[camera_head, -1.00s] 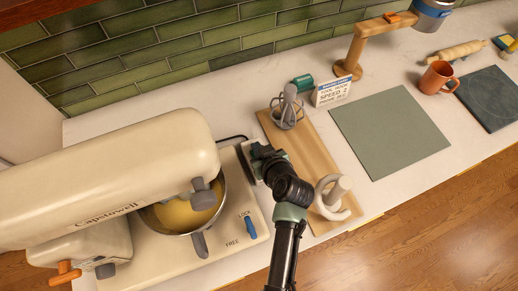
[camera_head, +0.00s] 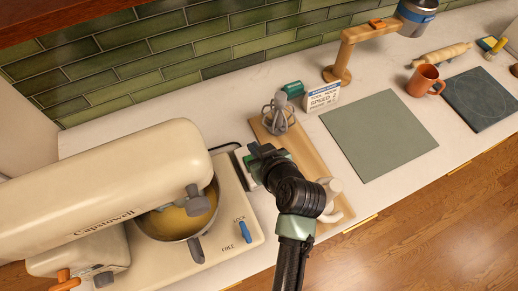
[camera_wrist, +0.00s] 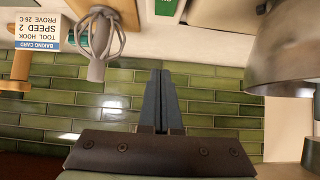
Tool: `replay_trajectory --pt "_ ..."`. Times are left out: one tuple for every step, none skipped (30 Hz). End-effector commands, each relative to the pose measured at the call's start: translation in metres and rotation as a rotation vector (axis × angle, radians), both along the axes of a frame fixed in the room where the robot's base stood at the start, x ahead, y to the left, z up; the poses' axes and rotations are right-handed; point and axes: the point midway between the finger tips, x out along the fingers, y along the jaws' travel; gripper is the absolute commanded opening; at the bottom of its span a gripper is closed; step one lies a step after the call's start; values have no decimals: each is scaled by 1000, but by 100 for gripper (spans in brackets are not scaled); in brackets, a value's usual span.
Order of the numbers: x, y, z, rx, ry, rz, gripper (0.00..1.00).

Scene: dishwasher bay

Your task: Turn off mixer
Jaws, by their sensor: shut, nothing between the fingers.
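The cream stand mixer (camera_head: 105,180) marked Capstowell fills the left of the head view. Its head is lowered over a metal bowl (camera_head: 195,249) holding a yellow mix (camera_head: 178,220). A blue lever (camera_head: 245,232) sits on the base between the words LOCK and FREE. An orange-brown knob (camera_head: 64,282) and a dark grey knob (camera_head: 103,279) show at its lower left. My gripper (camera_head: 252,160) is over the right edge of the mixer base, beyond the lever. In the wrist view its fingers (camera_wrist: 162,85) are shut and empty, with the bowl (camera_wrist: 285,50) to the right.
A wooden board (camera_head: 322,170) right of the mixer carries a whisk (camera_head: 279,108) and a pale hook-like tool (camera_head: 330,192), partly hidden by my arm. A baking card (camera_head: 322,97) stands behind. A black cable (camera_head: 228,146) runs behind the base. A green mat (camera_head: 380,135) lies clear at right.

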Motion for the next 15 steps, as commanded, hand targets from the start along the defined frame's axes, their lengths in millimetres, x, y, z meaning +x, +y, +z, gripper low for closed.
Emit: replay_trajectory --pt "-4 -2 5 -2 -2 -2 0" --pt "-6 -4 8 -2 -2 -2 0" --pt "-9 -5 11 -1 -2 -2 0" --pt "-11 -5 14 -1 -2 -2 0" --pt "-12 -6 16 0 -1 -2 0" --pt "-14 -6 18 0 0 -1 0" --pt "-15 -7 20 0 0 -2 0" --pt "-16 -7 21 0 -1 -2 0" --pt "-17 -7 22 0 0 -1 0" --pt "-17 -8 23 0 1 -1 0" --pt "-18 -8 24 0 1 -1 0" --pt "-18 -8 24 0 1 -1 0" --pt "-18 -8 24 0 1 -1 0" --pt "-18 -8 24 0 1 -1 0" --pt "-18 -8 24 0 1 -1 0"
